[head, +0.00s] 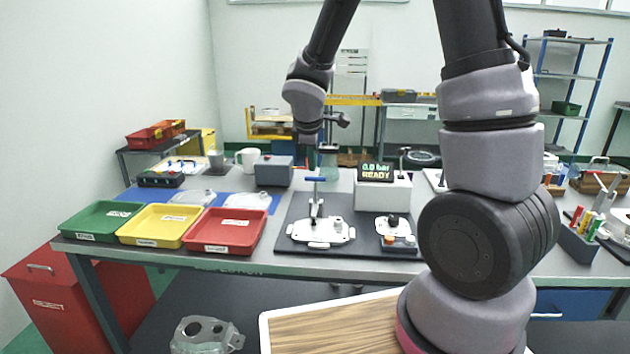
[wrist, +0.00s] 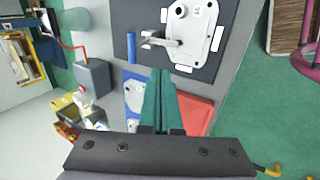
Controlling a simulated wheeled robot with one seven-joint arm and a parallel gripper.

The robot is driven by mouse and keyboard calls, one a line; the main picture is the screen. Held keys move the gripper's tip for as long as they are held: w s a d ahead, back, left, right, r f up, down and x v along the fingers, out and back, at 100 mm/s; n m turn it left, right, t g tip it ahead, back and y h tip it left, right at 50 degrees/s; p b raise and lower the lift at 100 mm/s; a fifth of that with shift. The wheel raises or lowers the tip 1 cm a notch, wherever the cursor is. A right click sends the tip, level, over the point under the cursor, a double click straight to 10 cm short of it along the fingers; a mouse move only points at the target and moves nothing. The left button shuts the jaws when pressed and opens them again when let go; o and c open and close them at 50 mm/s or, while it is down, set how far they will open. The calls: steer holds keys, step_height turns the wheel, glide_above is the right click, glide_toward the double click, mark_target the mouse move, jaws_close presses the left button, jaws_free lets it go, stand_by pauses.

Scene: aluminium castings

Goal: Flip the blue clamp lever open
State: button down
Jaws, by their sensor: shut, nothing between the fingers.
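The blue clamp lever (head: 315,179) stands on top of a metal toggle clamp (head: 316,208), its blue grip lying crosswise. The clamp is beside a white casting plate (head: 322,233) on a dark mat. In the wrist view the blue lever (wrist: 131,48) is left of the clamp arm, and the casting (wrist: 196,28) is at the upper right. My gripper (head: 311,166) hangs above and behind the lever in the head view. In the wrist view its green fingers (wrist: 162,72) are together and empty, pointing toward the clamp area, apart from the lever.
Green (head: 101,221), yellow (head: 160,225) and red (head: 224,231) trays line the bench's left front. A grey box (head: 274,171) stands behind. A display box reading "0.0 bar READY" (head: 383,190) and a smaller fixture (head: 396,228) are right of the clamp.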

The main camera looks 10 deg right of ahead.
steer(key=shift+a+f, duration=0.1)
steer(key=shift+f, duration=0.1)
steer(key=w+d+f, duration=0.2)
steer(key=w+f, duration=0.6)
steer(key=shift+d, duration=0.3)
stand_by(0.4)
steer(key=shift+d, duration=0.1)
stand_by(0.4)
